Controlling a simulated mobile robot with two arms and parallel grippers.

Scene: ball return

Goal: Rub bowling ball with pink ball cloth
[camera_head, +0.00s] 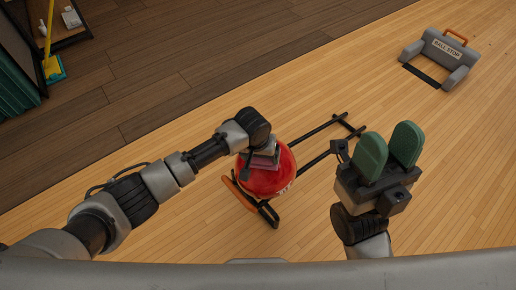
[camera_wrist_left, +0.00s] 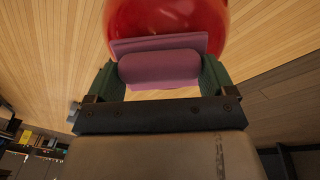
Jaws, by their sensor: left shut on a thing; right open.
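A red bowling ball (camera_head: 270,182) sits on a low black frame (camera_head: 318,130) on the wooden floor. It also fills the top of the left wrist view (camera_wrist_left: 165,20). My left gripper (camera_head: 263,150) is over the top of the ball, its fingers mostly hidden by the wrist in the head view. In the left wrist view, its green fingers are shut on the folded pink ball cloth (camera_wrist_left: 160,68), which lies against the ball or very near it; exact contact is hard to tell. My right gripper (camera_head: 391,150) is open and empty, to the right of the ball.
A grey "BALL STOP" block (camera_head: 440,58) with an orange handle stands at the far right. A yellow-handled broom (camera_head: 50,45) and a shelf are at the far left. The floor around the frame is clear.

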